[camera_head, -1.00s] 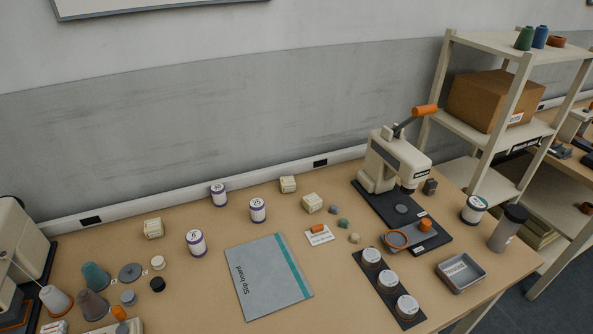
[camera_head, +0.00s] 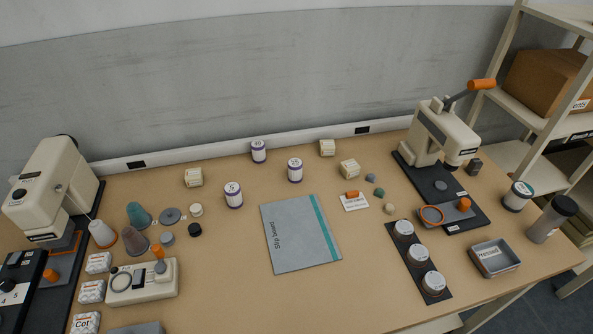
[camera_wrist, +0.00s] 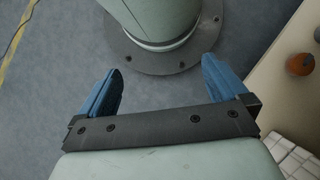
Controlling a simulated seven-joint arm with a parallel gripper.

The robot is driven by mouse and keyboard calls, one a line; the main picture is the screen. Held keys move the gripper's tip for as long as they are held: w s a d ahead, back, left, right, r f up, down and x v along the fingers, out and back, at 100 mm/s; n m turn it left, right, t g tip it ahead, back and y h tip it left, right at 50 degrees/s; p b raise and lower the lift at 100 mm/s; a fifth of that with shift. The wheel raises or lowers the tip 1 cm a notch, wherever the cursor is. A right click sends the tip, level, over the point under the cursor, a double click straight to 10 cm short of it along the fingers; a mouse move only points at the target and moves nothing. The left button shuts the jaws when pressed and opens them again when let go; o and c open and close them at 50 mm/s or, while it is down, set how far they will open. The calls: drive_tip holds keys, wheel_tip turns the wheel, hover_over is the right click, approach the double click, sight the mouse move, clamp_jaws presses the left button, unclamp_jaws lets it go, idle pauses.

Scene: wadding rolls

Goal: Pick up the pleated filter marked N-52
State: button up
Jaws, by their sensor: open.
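No marking N-52 is readable in any view. Several small cream blocks with labels, perhaps the pleated filters, stand on the table: one at the back left (camera_head: 193,177), one at the back (camera_head: 327,147) and one nearer the middle (camera_head: 349,169). Their print is too small to read. My gripper (camera_wrist: 162,67) shows in the wrist view with its blue fingers wide apart and nothing between them. It is over the floor beside the table, away from these blocks. The head view does not show the gripper.
White rolls with purple bands (camera_head: 233,195) stand among the blocks. A grey slip board (camera_head: 300,235) lies mid-table. A press (camera_head: 440,135) stands right, a machine (camera_head: 55,190) left. A grey tray (camera_head: 494,258) is front right. The front middle of the table (camera_head: 340,300) is bare.

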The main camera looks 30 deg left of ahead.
drive_tip(key=c, duration=0.4)
